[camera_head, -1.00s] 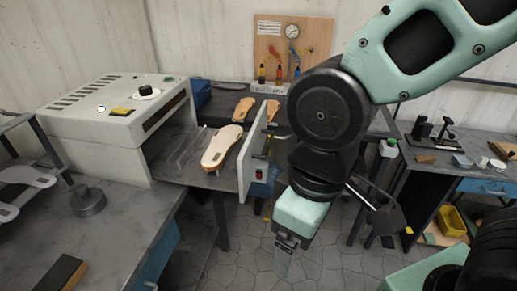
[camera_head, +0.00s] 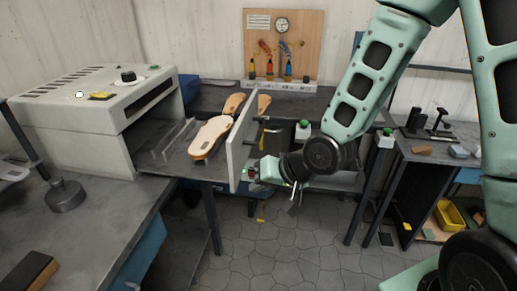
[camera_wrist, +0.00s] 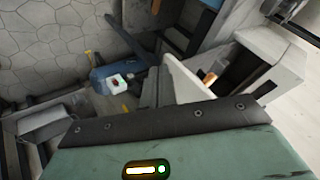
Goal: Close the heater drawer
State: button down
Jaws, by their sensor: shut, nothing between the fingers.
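The heater (camera_head: 85,115) is the white box oven on the left bench. Its drawer is pulled out to the right, with a tall pale front panel (camera_head: 243,145) standing upright at the outer end. A tan sandal sole (camera_head: 211,137) lies on the drawer tray (camera_head: 178,160) behind that panel. My gripper (camera_head: 254,173) is shut and empty, at the outer side of the panel, low down; I cannot tell if it touches. In the wrist view, the panel (camera_wrist: 183,82) and the heater (camera_wrist: 272,55) show beyond my gripper body; the fingertips are not clear there.
The left bench (camera_head: 110,215) holds a round grey weight (camera_head: 65,195). A back bench has more soles and a tool board (camera_head: 284,45). A right bench (camera_head: 440,155) holds small tools, with a yellow bin (camera_head: 450,217) below. Open floor (camera_head: 280,245) lies in front.

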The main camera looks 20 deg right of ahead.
jog(key=w+d+m+t+h+b, duration=0.1)
jog(key=w+d+m+t+b, duration=0.4)
jog(key=w+d+m+t, duration=0.55)
jog(key=m+p, duration=0.2)
jog(key=m, duration=0.1)
send_near(251, 131)
jog(key=w+d, duration=0.2)
jog(key=w, duration=0.1)
jog(key=shift+w+a+f+p, duration=0.1)
jog(key=shift+w+a+p, duration=0.45)
jog(key=shift+w+a, duration=0.85)
jog(key=shift+a, duration=0.3)
